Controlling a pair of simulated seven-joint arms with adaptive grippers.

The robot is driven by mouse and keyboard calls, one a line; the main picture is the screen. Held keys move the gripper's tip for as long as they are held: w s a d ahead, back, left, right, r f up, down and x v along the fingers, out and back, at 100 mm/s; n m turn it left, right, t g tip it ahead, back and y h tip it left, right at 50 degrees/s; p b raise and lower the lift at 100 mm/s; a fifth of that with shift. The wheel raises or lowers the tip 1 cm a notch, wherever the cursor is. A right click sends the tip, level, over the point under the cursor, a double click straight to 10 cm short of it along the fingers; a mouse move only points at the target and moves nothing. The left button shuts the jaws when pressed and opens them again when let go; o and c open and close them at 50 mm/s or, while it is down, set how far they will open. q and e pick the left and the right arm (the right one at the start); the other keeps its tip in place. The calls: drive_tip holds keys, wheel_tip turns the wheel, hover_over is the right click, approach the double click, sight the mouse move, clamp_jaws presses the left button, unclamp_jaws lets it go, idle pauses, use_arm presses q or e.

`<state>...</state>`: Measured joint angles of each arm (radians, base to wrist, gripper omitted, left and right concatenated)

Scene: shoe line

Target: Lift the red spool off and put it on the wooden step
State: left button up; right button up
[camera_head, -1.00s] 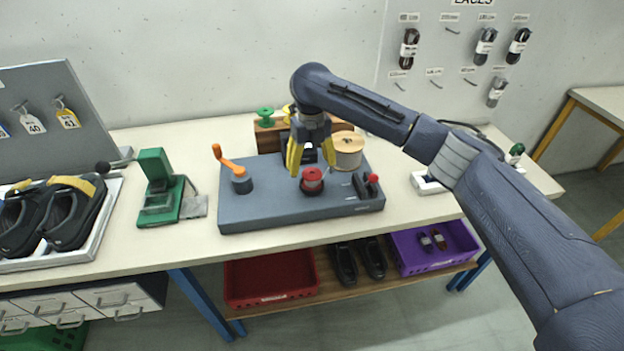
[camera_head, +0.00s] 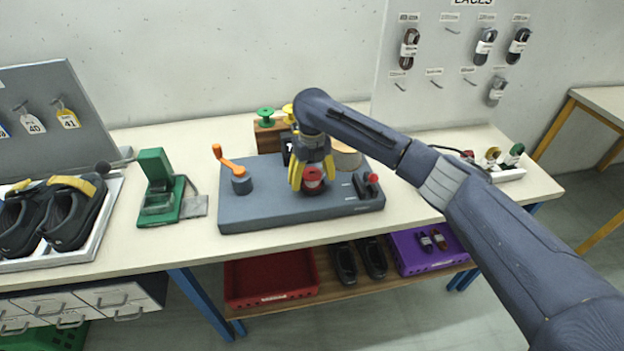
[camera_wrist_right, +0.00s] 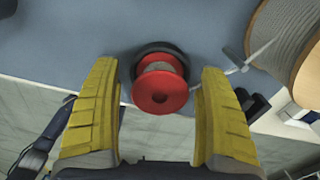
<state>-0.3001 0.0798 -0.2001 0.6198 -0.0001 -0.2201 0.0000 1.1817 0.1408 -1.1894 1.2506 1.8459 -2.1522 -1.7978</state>
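The red spool (camera_head: 312,180) sits upright on the grey machine base (camera_head: 260,209). My right gripper (camera_head: 312,187) is lowered over it, its yellow fingers on either side. In the right wrist view, the red spool (camera_wrist_right: 160,88) stands between the open fingertips of my right gripper (camera_wrist_right: 159,75), with a gap visible on both sides. The wooden step (camera_head: 268,140) is behind the base, bearing a green spool (camera_head: 265,116) and a yellow spool (camera_head: 289,113); my arm hides its right part. My left gripper is not in view.
An orange-handled crank (camera_head: 236,172) stands left of the red spool, and a red-knobbed lever (camera_head: 370,185) right of it. A large cord reel (camera_wrist_right: 285,45) is close behind. A green device (camera_head: 162,188) stands left of the base. A rack with spools (camera_head: 508,172) is at right.

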drive_tip(key=c, duration=1.5)
drive_tip(key=shift+r, duration=0.15)
